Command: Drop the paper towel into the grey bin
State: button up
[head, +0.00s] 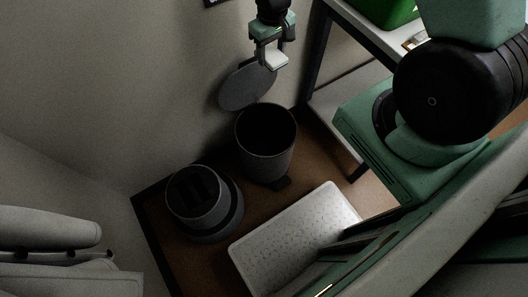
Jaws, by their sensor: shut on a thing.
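My gripper (272,57) hangs at the top middle of the head view, pointing down. It is shut on a small white folded piece, the paper towel (277,61). The grey bin (266,158) is a round, dark, open-topped can on the floor below it in the picture. Its round grey lid (247,88) stands tilted up behind the opening. The gripper shows above the lid's upper right edge; how far it is from the bin in depth I cannot tell. The bin's inside is dark and its bottom cannot be made out.
A second round dark container (204,222) with a slotted top stands left of the bin. A white speckled panel (294,240) lies in front. A bench (345,18) with a green box (386,10) stands at the upper right. A wall is behind the bin.

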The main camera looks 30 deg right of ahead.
notch_tip(320, 180, down, 38)
jog(key=n+b, duration=0.1)
jog(key=b, duration=2.9)
jog(key=shift+w+d+n, duration=0.15)
jog(key=shift+d+n, duration=0.05)
jog(key=shift+n, duration=0.2)
jog(key=o, duration=1.4)
notch_tip(320, 180, up, 18)
jog(key=p, duration=0.6)
jog(key=shift+f, duration=0.25)
